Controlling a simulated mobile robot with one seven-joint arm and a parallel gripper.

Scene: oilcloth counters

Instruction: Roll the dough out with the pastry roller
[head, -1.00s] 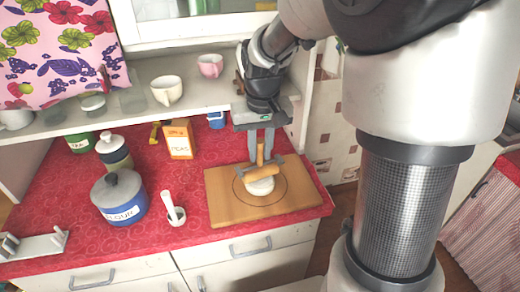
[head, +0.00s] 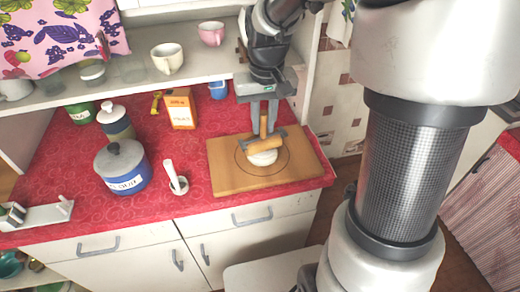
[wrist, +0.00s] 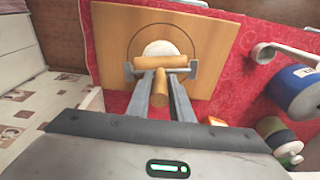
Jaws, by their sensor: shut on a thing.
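A wooden board (head: 225,178) with a dark circle drawn on it lies at the right end of the red counter. The white dough (head: 263,158) sits on the board inside the circle. It also shows in the wrist view (wrist: 160,48), partly hidden by the roller. The pastry roller (head: 267,146) has a short wooden cylinder and an upright wooden handle. My gripper (head: 264,120) is shut on the handle from above. In the wrist view the roller (wrist: 161,62) lies across the near side of the dough; I cannot tell whether they touch.
A shelf with cups (head: 167,58) runs along the back.

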